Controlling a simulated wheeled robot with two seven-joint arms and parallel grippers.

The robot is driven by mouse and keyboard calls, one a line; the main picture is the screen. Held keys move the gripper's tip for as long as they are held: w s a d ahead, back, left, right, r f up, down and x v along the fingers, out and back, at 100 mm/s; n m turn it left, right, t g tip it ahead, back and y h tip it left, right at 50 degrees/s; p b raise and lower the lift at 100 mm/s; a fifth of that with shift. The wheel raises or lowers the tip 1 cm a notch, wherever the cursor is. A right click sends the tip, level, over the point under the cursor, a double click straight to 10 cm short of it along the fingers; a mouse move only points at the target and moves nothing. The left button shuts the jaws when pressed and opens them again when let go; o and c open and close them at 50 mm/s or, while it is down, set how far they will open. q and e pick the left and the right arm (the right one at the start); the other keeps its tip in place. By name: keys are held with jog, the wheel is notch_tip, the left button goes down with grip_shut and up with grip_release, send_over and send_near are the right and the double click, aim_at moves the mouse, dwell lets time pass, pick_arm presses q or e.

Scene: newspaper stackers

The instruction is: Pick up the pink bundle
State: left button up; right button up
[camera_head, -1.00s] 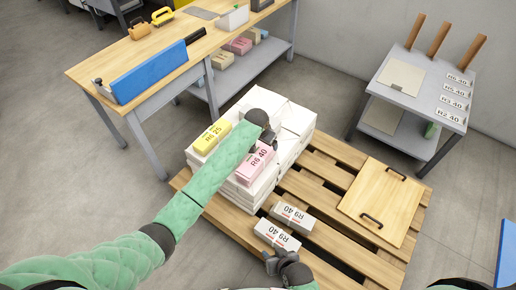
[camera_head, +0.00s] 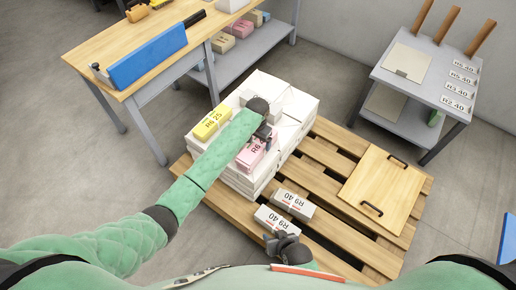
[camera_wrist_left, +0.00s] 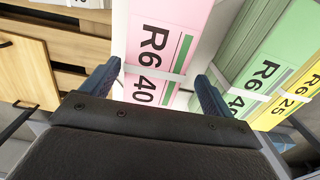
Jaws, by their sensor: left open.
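The pink bundle (camera_head: 257,156), labelled R6 40 with a white strap, lies on the white stack (camera_head: 291,112) on the pallet. My left gripper (camera_head: 268,137) is over its far part and hides some of it. In the left wrist view, the pink bundle (camera_wrist_left: 163,35) shows between the two fingers of my open left gripper (camera_wrist_left: 158,74), one finger by each side. Whether they touch it I cannot tell. My right gripper (camera_head: 284,250) is low, near the pallet's front edge, and its jaws are unclear.
A green bundle (camera_wrist_left: 262,72) and a yellow bundle (camera_wrist_left: 297,98) lie beside the pink one; the yellow one shows in the head view (camera_head: 212,122). Two R9 40 bundles (camera_head: 292,203) (camera_head: 277,222) and a wooden board (camera_head: 382,187) lie on the pallet (camera_head: 330,165).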

pick_arm(q)
jog(key=f, duration=0.5)
jog(key=shift+s+d, duration=0.15)
jog(key=shift+s, duration=0.25)
jog(key=shift+r, duration=0.1)
jog(key=shift+c, duration=0.5)
jog(key=c, duration=1.7)
jog(key=shift+r, duration=0.1)
jog(key=shift+c, duration=0.2)
jog(key=shift+r, duration=0.9)
jog(key=shift+s+d+r, duration=0.1)
jog(key=shift+d+r, duration=0.05)
jog(key=shift+r, duration=0.5)
jog(key=shift+d+r, duration=0.15)
jog(key=shift+r, duration=0.45)
jog(key=s+d+r, duration=0.6)
jog(key=d, duration=0.3)
jog(key=shift+s+r, duration=0.15)
jog(key=shift+r, duration=0.15)
